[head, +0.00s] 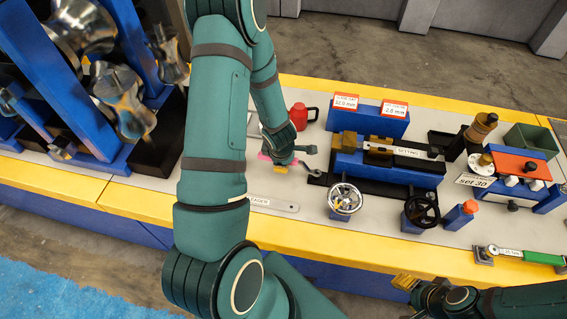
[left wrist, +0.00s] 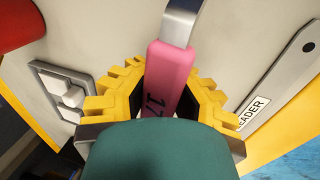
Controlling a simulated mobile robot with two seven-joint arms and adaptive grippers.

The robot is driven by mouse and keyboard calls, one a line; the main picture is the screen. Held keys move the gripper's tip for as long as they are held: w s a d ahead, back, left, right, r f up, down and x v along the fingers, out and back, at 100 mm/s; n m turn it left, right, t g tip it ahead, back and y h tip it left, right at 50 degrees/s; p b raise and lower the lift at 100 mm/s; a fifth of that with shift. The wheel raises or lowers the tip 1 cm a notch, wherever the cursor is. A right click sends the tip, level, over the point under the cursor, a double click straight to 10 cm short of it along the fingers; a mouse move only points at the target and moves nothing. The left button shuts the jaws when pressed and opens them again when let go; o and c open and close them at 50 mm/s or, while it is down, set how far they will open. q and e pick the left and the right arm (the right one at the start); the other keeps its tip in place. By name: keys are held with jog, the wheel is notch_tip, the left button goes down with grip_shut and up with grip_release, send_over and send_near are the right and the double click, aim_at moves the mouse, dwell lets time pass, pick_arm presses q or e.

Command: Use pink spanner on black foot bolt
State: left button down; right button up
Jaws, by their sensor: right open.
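The pink spanner's handle (left wrist: 170,75), marked 17, lies between the yellow fingers of my left gripper (left wrist: 168,95). The fingers touch both sides of the handle, and the metal shaft runs out beyond them. In the head view my left gripper (head: 279,164) is low over the bench, left of the blue test stand (head: 360,170), with pink showing at its fingers. A metal spanner end (head: 316,173) shows by the corner of the stand's dark base. I cannot make out the black foot bolt clearly. My right gripper (head: 404,282) is open and empty at the front edge.
A chrome handwheel (head: 346,199) and a black handwheel (head: 421,210) stand in front of the test stand. A red jug (head: 299,116) is behind my left gripper. A flat metal bar (head: 273,203) lies in front. A green-handled wrench (head: 540,257) lies at right.

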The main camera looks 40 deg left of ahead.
pick_arm(q)
jog(key=shift+t+b, duration=0.4)
jog(key=shift+b, duration=1.3)
jog(key=shift+s+a+y, duration=0.1)
jog(key=shift+y, duration=0.3)
jog(key=shift+w+r+t, duration=0.15)
jog(key=shift+w+t, duration=0.05)
jog(key=shift+t, duration=0.3)
jog(key=shift+w+f, duration=0.1)
jog(key=shift+f, duration=1.1)
jog(key=shift+a, duration=0.1)
